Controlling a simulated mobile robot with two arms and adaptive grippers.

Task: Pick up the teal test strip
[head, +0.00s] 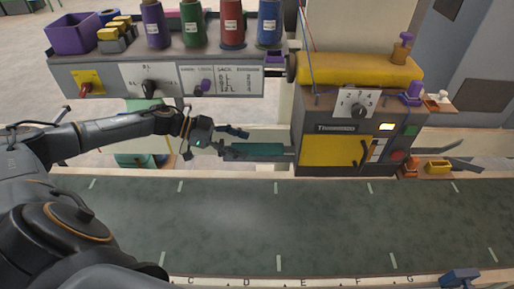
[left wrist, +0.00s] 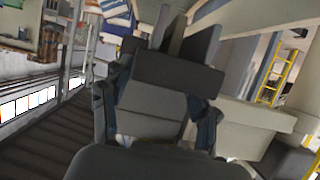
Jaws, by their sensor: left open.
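The teal test strip (head: 262,150) lies flat and lengthwise in the head view, at the far edge of the dark belt, just left of the grey and yellow machine. My left gripper (head: 241,143) is at the strip's left end with its fingers apart, pointing right. One finger shows above the strip's left end and one beside it; I cannot tell whether they touch it. In the left wrist view the dark gripper body (left wrist: 155,110) fills the middle, and I cannot make out the strip there. My right gripper is not in view.
The sewing machine (head: 335,150) stands right of the strip. A grey control panel (head: 160,84) with several thread cones and a purple bin (head: 72,34) overhangs behind my left arm. The green-grey belt (head: 270,215) in front is clear. A blue object (head: 461,277) sits at the front right.

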